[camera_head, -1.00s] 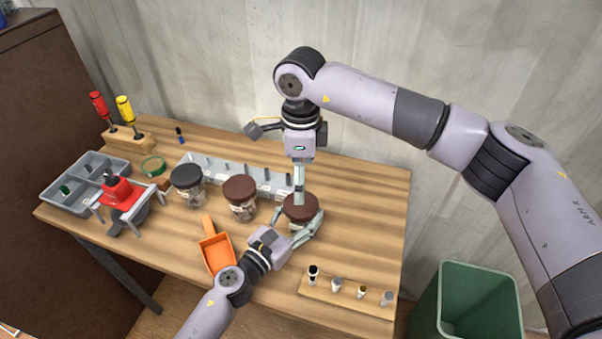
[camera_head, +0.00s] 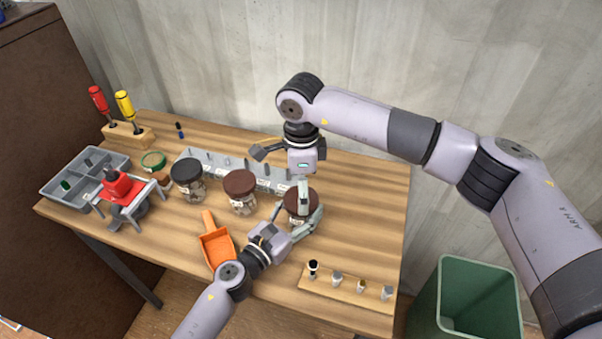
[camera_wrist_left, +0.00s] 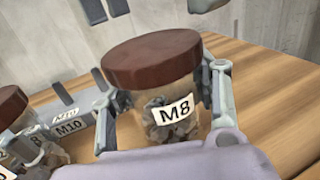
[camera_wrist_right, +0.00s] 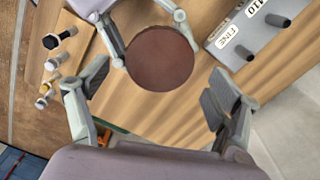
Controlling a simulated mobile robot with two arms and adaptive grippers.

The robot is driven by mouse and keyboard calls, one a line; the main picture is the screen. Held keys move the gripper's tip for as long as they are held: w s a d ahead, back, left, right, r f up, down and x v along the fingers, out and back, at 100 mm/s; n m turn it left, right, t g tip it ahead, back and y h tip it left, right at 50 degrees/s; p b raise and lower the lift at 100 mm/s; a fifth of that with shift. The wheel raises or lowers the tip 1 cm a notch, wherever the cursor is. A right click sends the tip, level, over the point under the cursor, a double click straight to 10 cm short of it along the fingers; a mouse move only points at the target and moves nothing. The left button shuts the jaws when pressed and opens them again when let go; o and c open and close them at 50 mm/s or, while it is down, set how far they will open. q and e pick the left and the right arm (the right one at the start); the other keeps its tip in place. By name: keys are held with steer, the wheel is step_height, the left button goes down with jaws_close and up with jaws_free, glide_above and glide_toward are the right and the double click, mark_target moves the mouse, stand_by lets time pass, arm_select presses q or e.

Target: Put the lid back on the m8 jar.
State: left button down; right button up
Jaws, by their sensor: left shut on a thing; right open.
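The M8 jar (camera_wrist_left: 172,112) is clear, holds dark hardware and stands upright on the bench. Its brown lid (camera_wrist_left: 155,58) sits level on the jar's mouth, with no gap visible; it also shows in the right wrist view (camera_wrist_right: 160,60). My left gripper (camera_head: 303,222) is shut around the jar's body, a finger on each side below the lid. My right gripper (camera_wrist_right: 157,92) is open and empty, pointing down above the lid and apart from it. In the head view, the right fingers partly hide the lid.
Another brown-lidded jar (camera_head: 240,205) and a black-lidded jar (camera_head: 188,190) stand left of the M8 jar. An orange scoop (camera_head: 217,247) lies in front. A wooden strip (camera_head: 345,289) with several fasteners is front right; a labelled grey tray (camera_head: 226,160) is behind.

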steer(key=shift+f, duration=1.35)
steer(key=c, duration=1.2)
steer(key=m, duration=0.3)
steer(key=shift+m, duration=0.4)
steer(key=m, duration=0.4)
steer(key=shift+m, duration=0.4)
steer(key=o, duration=1.3)
steer(key=shift+o, duration=0.2)
